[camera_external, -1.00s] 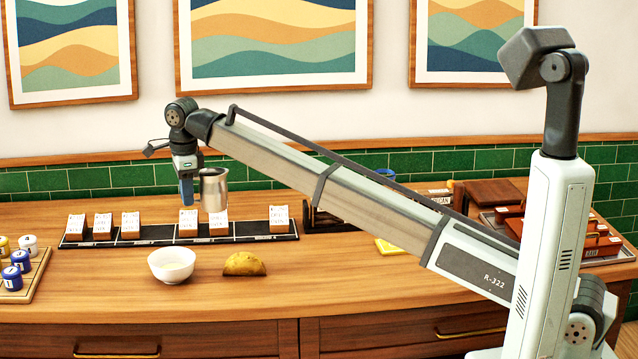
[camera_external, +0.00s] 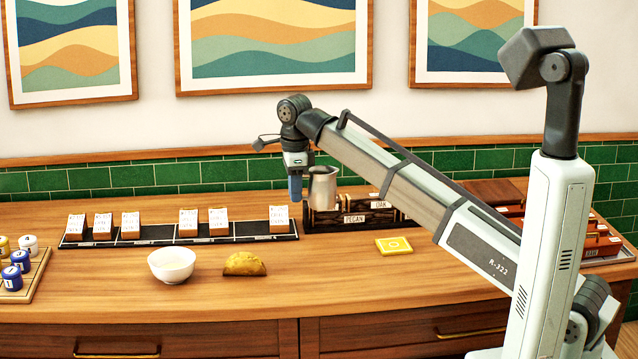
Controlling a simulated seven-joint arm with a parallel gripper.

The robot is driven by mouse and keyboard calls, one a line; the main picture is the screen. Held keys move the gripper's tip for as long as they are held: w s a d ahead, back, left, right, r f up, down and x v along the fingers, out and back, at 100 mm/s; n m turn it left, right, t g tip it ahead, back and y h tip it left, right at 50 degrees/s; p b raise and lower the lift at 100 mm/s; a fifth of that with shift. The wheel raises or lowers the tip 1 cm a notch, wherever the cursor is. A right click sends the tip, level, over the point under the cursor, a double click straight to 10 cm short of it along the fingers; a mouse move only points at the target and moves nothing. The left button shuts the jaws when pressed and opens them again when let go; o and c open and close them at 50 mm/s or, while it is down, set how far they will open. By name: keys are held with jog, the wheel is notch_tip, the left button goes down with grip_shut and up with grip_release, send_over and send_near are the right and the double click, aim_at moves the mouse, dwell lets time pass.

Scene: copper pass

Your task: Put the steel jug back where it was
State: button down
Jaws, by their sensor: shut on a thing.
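The steel jug (camera_external: 323,188) is held upright at the end of my arm. My gripper (camera_external: 296,188) is shut on it, at the jug's left side. In the picture the jug overlaps the left end of the dark wood rack labelled PECAN and OAK (camera_external: 354,219). I cannot tell for sure how high the jug is above the counter or whether it is in front of the rack.
A black strip (camera_external: 160,233) with several white-labelled cards lies left of the rack. A white bowl (camera_external: 172,265) and a yellow folded shell (camera_external: 244,264) stand in front. Small jars on a wooden board (camera_external: 35,272) are at far left.

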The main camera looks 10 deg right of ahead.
jog(key=shift+f, duration=7.5)
jog(key=shift+f, duration=0.1)
jog(key=c, duration=1.1)
grip_release()
notch_tip(320, 180, up, 12)
jog(key=shift+s+r, duration=0.1)
jog(key=shift+s, duration=0.05)
